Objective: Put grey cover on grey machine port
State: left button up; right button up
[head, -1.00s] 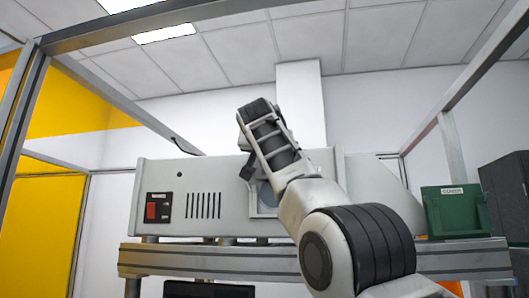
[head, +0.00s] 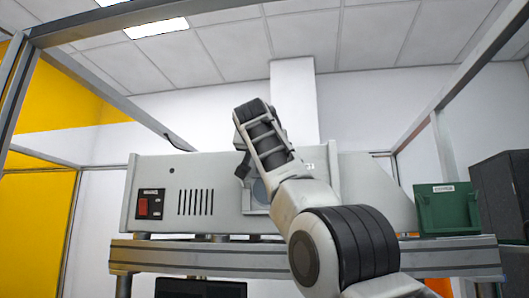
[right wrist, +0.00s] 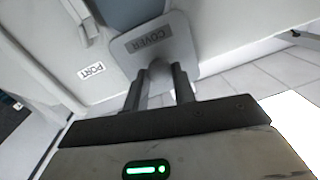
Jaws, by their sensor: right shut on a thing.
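The grey machine (head: 225,222) is a long light-grey box on a metal shelf. Its port (head: 259,193) shows as a blue-grey opening in a pale frame, partly covered by my right arm. In the right wrist view, my right gripper (right wrist: 160,88) is shut on the knob of the grey cover (right wrist: 178,50), a rounded plate labelled "COVER". The cover is close to the machine face, beside the blue-grey port area (right wrist: 128,10) and right of a "PORT" label. I cannot tell whether it touches. In the head view, the cover cannot be made out. My left gripper is not in view.
A green box (head: 447,209) stands on the shelf (head: 200,259) right of the machine. A red switch (head: 143,207) and vent slots are on the machine's left front. Metal frame posts and beams surround the area. A dark cabinet (head: 505,205) is at far right.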

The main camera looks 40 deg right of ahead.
notch_tip(320, 180, down, 7)
jog(key=b, duration=0.6)
jog(key=shift+r, duration=0.15)
dwell(5.1)
jog(key=shift+f+b, duration=1.05)
jog(key=shift+b, duration=0.05)
jog(key=o, duration=1)
